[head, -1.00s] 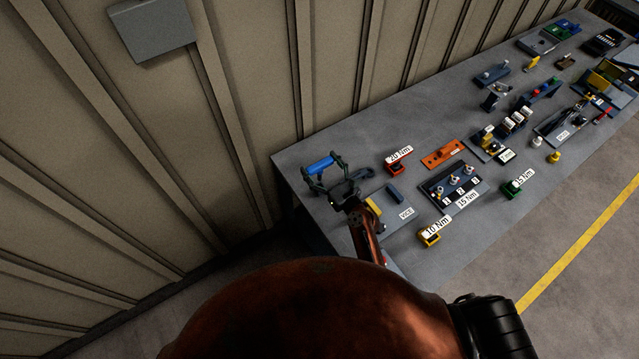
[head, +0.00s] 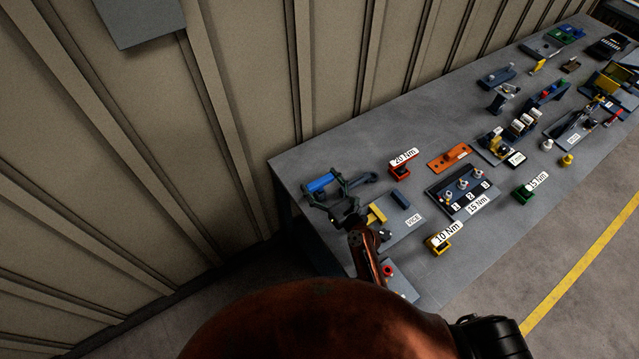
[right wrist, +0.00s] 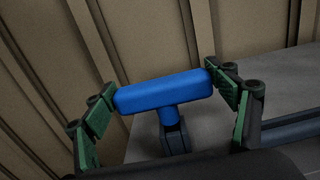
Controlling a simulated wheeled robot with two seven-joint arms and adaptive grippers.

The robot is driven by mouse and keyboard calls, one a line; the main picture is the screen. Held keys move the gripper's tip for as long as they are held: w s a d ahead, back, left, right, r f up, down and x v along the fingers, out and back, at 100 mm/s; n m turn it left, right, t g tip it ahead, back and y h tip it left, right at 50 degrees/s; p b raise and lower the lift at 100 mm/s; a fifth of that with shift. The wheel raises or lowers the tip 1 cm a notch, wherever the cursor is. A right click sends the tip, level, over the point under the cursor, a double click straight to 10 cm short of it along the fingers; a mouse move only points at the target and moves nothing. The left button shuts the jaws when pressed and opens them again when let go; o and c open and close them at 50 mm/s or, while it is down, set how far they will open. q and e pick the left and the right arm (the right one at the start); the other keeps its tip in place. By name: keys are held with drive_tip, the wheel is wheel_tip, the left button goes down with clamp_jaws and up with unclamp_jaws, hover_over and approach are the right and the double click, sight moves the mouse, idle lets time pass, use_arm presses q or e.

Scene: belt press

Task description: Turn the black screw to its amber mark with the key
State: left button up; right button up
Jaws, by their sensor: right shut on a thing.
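My right gripper (head: 328,187) is shut on a blue T-shaped handle (head: 319,182), which I take to be the key. In the right wrist view, the green-padded fingers (right wrist: 165,92) press on the two ends of the blue bar (right wrist: 150,94). A short blue stem leads down from the bar into a dark grey part (right wrist: 174,138). The gripper is over the left end of the bench, beside the board marked VICE (head: 405,228). I cannot make out the black screw or an amber mark. My left gripper is not in view.
The bench (head: 320,160) runs along a ribbed wall (head: 250,80). A green 15 Nm block (head: 524,194) stands farther right.

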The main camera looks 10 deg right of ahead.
drive_tip(key=shift+r, duration=0.1)
drive_tip(key=o, duration=1.3)
drive_tip(key=shift+f, duration=0.2)
drive_tip(key=shift+b, duration=0.3)
drive_tip(key=shift+s+d+f, duration=0.1)
drive_tip(key=shift+s+d, duration=0.05)
drive_tip(key=shift+s, duration=0.15)
drive_tip(key=v, duration=0.7)
drive_tip(key=shift+b, duration=0.4)
